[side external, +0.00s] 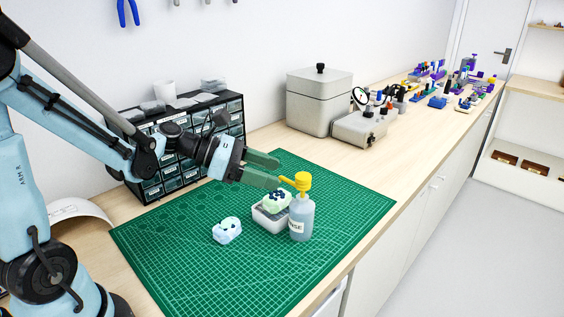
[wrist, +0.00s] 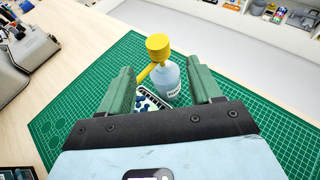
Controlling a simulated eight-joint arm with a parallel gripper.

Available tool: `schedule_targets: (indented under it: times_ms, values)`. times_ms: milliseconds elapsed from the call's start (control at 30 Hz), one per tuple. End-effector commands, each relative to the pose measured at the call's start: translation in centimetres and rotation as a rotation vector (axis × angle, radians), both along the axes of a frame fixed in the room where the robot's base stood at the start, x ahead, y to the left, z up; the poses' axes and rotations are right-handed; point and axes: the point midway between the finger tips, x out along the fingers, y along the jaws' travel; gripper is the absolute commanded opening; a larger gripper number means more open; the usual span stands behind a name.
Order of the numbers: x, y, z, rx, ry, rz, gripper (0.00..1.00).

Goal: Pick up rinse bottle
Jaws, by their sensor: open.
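The rinse bottle (side external: 301,219) stands upright on the green cutting mat (side external: 340,205). It has a pale translucent body, a white label and a yellow pump top with a spout pointing left. In the wrist view the bottle (wrist: 168,80) shows beyond and between my two green fingers, its yellow top nearest the camera. My gripper (side external: 279,171) is open and empty. In the side view its fingertips are just left of the yellow top and slightly higher. I cannot tell whether they touch it.
A small grey tray (side external: 270,217) holding a pale green piece with dark dots (side external: 276,201) sits close beside the bottle's left. A pale blue piece (side external: 227,230) lies further left. Drawers (side external: 170,175) and a grey box (side external: 320,104) stand behind. The mat's front right is clear.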

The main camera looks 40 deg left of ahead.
Motion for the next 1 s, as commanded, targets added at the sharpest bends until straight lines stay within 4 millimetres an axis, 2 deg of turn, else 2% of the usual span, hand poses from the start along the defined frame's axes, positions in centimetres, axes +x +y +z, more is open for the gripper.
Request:
schedule_targets:
  times_ms: [100,367,700,1000]
  values:
    - [1.1,-1.2,-0.6,0.001,0.000,-0.004,0.64]
    - [2.3,-2.3,-1.1,0.001,0.000,-0.003,0.64]
    - [5.3,-5.1,-2.1,0.003,-0.001,-0.001,0.64]
    - [5.6,-5.4,-2.3,0.003,0.000,0.000,0.64]
